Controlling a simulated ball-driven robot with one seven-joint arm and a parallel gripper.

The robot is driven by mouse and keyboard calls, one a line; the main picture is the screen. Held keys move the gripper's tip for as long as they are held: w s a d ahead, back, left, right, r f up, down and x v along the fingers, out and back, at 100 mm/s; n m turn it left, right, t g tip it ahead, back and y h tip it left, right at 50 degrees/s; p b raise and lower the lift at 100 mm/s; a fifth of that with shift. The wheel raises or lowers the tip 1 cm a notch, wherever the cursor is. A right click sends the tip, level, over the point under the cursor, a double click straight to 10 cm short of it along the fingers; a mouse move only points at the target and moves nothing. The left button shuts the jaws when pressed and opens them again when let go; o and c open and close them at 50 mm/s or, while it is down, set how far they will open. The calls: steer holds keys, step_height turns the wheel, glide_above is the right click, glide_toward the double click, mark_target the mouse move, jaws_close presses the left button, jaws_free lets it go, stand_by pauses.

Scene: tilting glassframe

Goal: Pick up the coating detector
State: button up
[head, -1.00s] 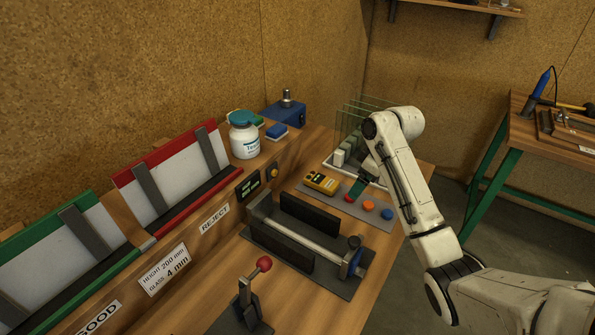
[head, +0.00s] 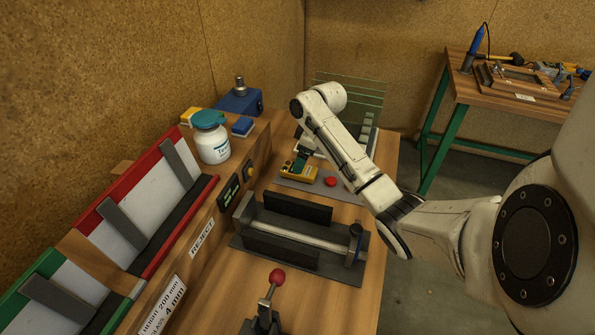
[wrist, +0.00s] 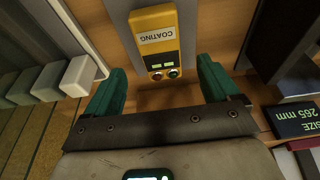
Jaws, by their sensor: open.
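The coating detector (head: 303,175) is a small yellow box on a grey plate near the far end of the bench. In the wrist view the coating detector (wrist: 157,38) shows a white "COATING" label and two round knobs at its near end. My gripper (wrist: 161,82) is open, with its two green fingers apart and nothing held. The detector's knob end appears between and just ahead of the fingers, with space on both sides; contact is not visible. In the head view my gripper (head: 298,160) is over the detector and partly hides it.
A red button (head: 331,182) sits beside the detector. The glass rack (head: 350,100) stands behind my arm. A clamp fixture (head: 300,235) lies nearer, and a white bottle (head: 212,143) stands on the ledge to the left. A size display (wrist: 303,120) shows at the right.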

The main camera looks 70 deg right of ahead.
steer(key=shift+p+x, duration=0.65)
steer(key=shift+x, duration=2)
steer(key=shift+s, duration=0.15)
steer(key=shift+c, duration=0.2)
steer(key=c, duration=1.2)
